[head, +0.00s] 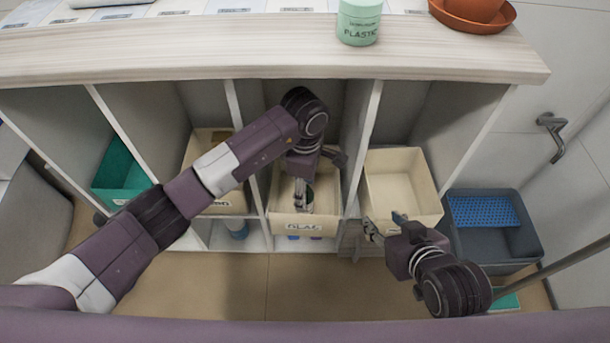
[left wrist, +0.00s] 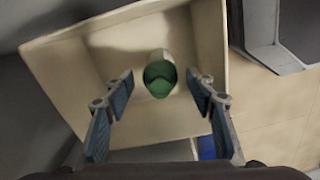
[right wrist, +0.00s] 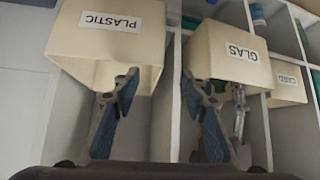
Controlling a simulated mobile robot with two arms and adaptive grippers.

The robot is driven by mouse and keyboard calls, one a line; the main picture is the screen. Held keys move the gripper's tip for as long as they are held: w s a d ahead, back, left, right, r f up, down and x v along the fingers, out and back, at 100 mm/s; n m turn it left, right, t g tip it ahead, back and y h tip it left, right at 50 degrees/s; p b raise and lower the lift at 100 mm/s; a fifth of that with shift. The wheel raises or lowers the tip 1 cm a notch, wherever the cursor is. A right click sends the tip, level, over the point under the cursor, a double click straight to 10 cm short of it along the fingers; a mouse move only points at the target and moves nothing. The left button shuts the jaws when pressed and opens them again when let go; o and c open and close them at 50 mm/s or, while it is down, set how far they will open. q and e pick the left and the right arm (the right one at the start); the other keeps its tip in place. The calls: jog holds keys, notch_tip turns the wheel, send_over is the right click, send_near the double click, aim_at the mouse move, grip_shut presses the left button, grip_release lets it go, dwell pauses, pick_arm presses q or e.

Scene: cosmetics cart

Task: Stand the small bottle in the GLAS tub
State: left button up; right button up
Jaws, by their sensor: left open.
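The GLAS tub (head: 301,227) is a cream open box in the shelf's middle compartment; its label also shows in the right wrist view (right wrist: 240,54). The small bottle, green and pale, is inside the tub in the left wrist view (left wrist: 160,76). It looks upright, its green end toward the camera; its base is hard to see. My left gripper (head: 304,208) reaches down into the tub, open, with a finger on either side of the bottle and visible gaps. My right gripper (head: 382,228) is open and empty in front of the neighbouring tub.
The cream PLASTIC tub (right wrist: 110,40) stands right of the GLAS tub and looks empty in the head view (head: 402,180). Upright dividers separate the compartments. A green PLASTIC jar (head: 359,24) and a terracotta pot (head: 472,12) stand on the top. A grey bin (head: 490,240) is at right.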

pick_arm(q)
notch_tip(320, 180, up, 5)
jog(key=shift+f+p, duration=0.2)
jog(key=shift+p, duration=0.15)
pick_arm(e)
jog(key=s+d+f+g, duration=0.1)
jog(key=s+f+g, duration=0.1)
jog(key=s, duration=0.3)
jog(key=shift+s+d+f+g+h, duration=0.15)
jog(key=shift+d+f+g+h, duration=0.25)
jog(key=shift+f, duration=0.2)
